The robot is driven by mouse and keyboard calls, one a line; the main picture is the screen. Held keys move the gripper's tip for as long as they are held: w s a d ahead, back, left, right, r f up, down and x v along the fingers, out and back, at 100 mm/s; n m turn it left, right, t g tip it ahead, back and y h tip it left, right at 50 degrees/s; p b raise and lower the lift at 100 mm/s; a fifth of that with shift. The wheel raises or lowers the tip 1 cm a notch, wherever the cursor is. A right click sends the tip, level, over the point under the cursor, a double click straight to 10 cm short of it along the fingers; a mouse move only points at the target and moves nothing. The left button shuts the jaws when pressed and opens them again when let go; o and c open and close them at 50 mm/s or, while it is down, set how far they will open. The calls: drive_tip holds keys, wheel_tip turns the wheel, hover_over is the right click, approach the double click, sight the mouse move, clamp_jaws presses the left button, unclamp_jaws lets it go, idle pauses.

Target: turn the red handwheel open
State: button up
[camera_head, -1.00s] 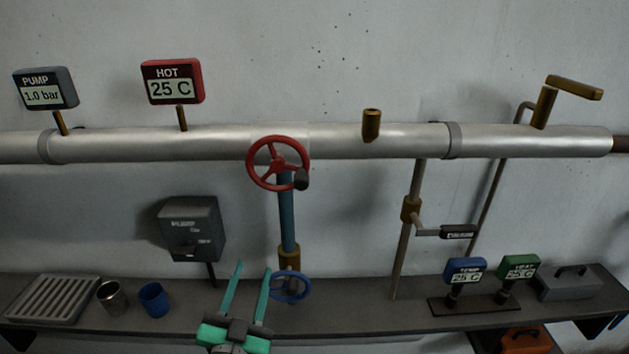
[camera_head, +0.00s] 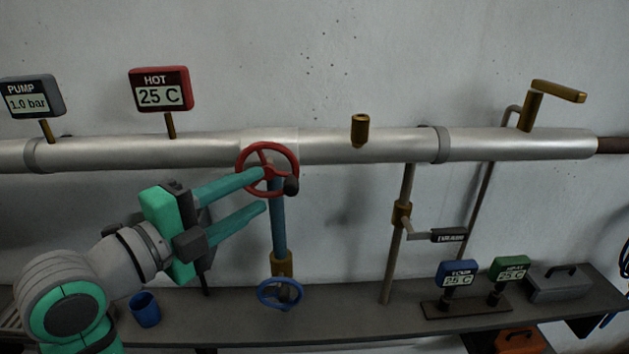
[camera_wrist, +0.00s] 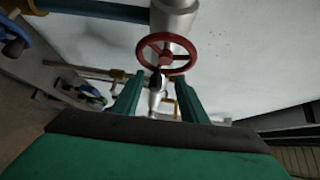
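The red handwheel (camera_head: 241,165) is mounted in front of the large silver pipe, above a blue vertical pipe. It has a dark knob (camera_head: 291,186) at its lower right rim. My gripper (camera_head: 264,190) is open, with its two teal fingers spread and pointing right toward the wheel. In the head view the upper fingertip overlaps the wheel's left side; I cannot tell whether it touches. In the wrist view the red handwheel (camera_wrist: 168,70) is beyond the fingertips, and the dark knob (camera_wrist: 155,82) lies between the fingers (camera_wrist: 158,85). Nothing is held.
A blue handwheel (camera_head: 281,294) sits below on the blue pipe near the shelf (camera_head: 345,300). A blue cup (camera_head: 145,308) stands on the shelf at left. The HOT gauge (camera_head: 160,90) reads 25 C and the PUMP gauge (camera_head: 32,97) reads 1.0 bar.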

drive_tip(key=w+d+f+m+g, duration=0.1)
drive_tip(key=w+d+m, duration=0.2)
drive_tip(key=w+d, duration=0.3)
drive_tip(key=d, duration=0.3)
drive_tip(key=shift+w+d+f+g+y, duration=0.15)
drive_tip(key=shift+d+f+g+y, duration=0.15)
drive_tip(key=shift+d+g, duration=0.1)
drive_tip(key=shift+c, duration=0.6)
drive_tip(key=shift+r, duration=0.1)
clamp_jaws()
